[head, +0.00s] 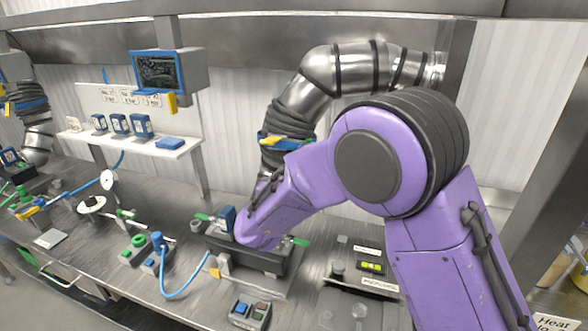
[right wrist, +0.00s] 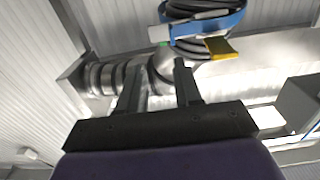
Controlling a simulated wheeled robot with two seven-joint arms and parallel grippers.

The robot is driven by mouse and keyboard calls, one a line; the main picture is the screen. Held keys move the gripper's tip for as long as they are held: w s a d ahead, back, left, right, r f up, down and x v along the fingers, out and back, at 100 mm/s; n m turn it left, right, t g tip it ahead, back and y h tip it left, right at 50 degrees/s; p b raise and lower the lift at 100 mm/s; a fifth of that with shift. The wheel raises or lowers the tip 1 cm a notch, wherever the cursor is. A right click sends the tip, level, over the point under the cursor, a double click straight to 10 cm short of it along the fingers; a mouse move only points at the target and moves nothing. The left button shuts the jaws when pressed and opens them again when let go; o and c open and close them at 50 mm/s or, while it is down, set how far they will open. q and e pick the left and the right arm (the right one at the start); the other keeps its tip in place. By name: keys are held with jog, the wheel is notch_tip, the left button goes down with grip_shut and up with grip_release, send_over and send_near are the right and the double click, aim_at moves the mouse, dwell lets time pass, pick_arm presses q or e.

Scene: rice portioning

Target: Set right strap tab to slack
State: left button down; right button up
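A blue strap (head: 284,139) wraps the dark flexible sleeve below the steel duct elbow in the head view, with a yellow tab on its left and a green end on its right. In the right wrist view the blue strap (right wrist: 208,24) shows at the top, and its yellow tab (right wrist: 226,47) hangs at its lower right. My right gripper (right wrist: 158,78) is open and empty. Its two fingers point up toward the duct, and the tab appears beyond and right of them. In the head view my purple right forearm hides most of this gripper. My left gripper is not in view.
The steel duct (head: 340,70) and a hanging screen (head: 158,72) are above the bench. A white shelf (head: 150,143) holds blue boxes. A dark scale-like tray (head: 262,262) lies under my forearm. Another strapped duct (head: 27,104) stands at far left.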

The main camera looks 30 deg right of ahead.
jog(key=shift+s, duration=0.1)
dwell(0.3)
jog(key=b+v, duration=0.4)
jog(key=v, duration=0.6)
jog(key=shift+a, duration=0.25)
jog(key=shift+s, duration=0.1)
